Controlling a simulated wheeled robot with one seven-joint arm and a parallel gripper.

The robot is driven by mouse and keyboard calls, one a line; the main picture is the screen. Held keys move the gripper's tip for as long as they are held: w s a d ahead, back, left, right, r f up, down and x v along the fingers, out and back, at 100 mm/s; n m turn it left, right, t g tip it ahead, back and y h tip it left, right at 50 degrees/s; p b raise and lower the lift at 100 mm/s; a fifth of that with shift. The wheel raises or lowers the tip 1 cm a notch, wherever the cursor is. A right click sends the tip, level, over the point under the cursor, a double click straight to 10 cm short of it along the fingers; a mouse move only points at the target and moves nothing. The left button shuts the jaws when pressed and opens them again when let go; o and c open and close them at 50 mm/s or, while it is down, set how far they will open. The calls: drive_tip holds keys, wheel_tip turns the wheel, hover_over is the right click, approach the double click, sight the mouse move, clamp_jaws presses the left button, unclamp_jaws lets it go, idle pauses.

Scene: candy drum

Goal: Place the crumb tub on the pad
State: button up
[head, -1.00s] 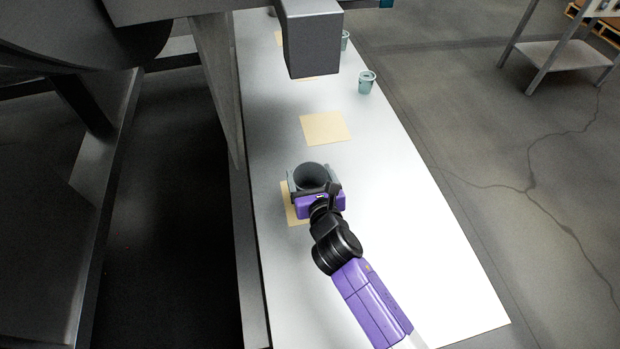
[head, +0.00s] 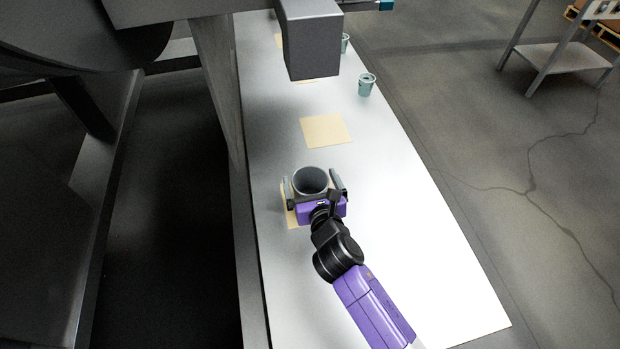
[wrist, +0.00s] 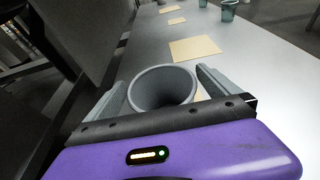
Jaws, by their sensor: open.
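The crumb tub (head: 310,180) is a grey, round, open-topped tub. It stands upright on or over a tan pad (head: 291,214) near the front of the bench, and my gripper and the tub hide much of that pad. My gripper (head: 314,187) is open, with one finger on each side of the tub. In the wrist view the tub (wrist: 162,88) sits between the spread fingers (wrist: 163,90), with a gap showing on the right side. Whether the tub's base rests fully on the pad is hidden.
The long pale bench (head: 400,230) has another bare tan pad (head: 325,130) farther along. Small teal cups (head: 366,85) stand near its right edge. A grey box-shaped part (head: 312,45) hangs over the far bench. A dark machine fills the left.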

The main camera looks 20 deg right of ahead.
drive_tip(key=v, duration=1.1)
drive_tip(key=s+m+y, duration=0.3)
drive_tip(key=s+m, duration=1.2)
drive_tip(key=s, duration=0.2)
drive_tip(key=s+d+r+m, duration=0.2)
drive_tip(key=s+r+m, duration=0.8)
drive_tip(key=m, duration=0.8)
drive_tip(key=s, duration=0.3)
drive_tip(key=shift+m, duration=0.4)
drive_tip(key=shift+s, duration=0.15)
drive_tip(key=shift+c, duration=0.4)
